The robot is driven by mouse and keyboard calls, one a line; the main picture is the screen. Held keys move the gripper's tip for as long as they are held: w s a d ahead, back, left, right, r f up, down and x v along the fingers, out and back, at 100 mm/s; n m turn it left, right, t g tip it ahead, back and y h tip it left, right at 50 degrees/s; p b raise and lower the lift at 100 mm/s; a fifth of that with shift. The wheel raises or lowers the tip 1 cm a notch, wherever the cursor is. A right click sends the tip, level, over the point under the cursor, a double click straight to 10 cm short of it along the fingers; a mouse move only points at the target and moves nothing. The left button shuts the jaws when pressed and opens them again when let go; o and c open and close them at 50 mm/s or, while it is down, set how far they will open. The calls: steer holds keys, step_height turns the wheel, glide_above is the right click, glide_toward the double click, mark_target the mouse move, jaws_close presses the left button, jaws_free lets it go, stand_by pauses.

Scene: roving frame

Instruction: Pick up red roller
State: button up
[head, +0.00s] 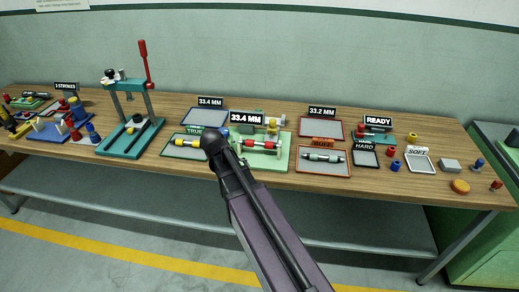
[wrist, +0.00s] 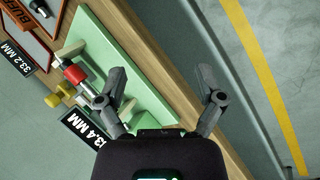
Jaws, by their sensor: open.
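A red roller (head: 248,143) with metal shaft ends lies on a pale green fixture (head: 285,137) near the middle of the bench, below a 33.4 MM sign (head: 247,118). In the wrist view the red roller (wrist: 75,73) is at the left, on the green fixture (wrist: 100,52), beyond the left finger and outside the jaws. My gripper (wrist: 162,78) is open, with nothing between its fingers. The fingers look to be above the fixture and the bench's front edge. In the head view my dark wrist is just left of the roller and the fingertips cannot be made out.
A tray marked TRUE (head: 170,154) holds a yellow-ended roller at left. A tray marked BUFF (head: 299,168) holds a pale green roller at right. A teal press (head: 122,146) with a red lever stands farther left. Small loose parts lie at the right end of the bench.

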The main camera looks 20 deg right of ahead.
mark_target(264, 144)
steer(key=w+d+r+n+h+b, duration=0.1)
steer(key=w+d+n+h+b, duration=0.1)
steer(key=w, duration=0.5)
steer(key=w+d+r+n+h+b, duration=0.1)
steer(key=w+d+n+h+b, duration=0.1)
steer(key=w+h, duration=0.3)
steer(key=shift+w+d+r, duration=0.25)
steer(key=shift+w+d, duration=0.25)
steer(key=shift+w, duration=0.7)
steer(key=shift+d+f, duration=0.1)
steer(key=shift+b+x, duration=2.2)
steer(key=shift+x, duration=2)
steer(key=shift+w, duration=0.1)
steer(key=shift+b+x, duration=1.4)
steer(key=shift+x, duration=1.2)
steer(key=shift+w, duration=0.1)
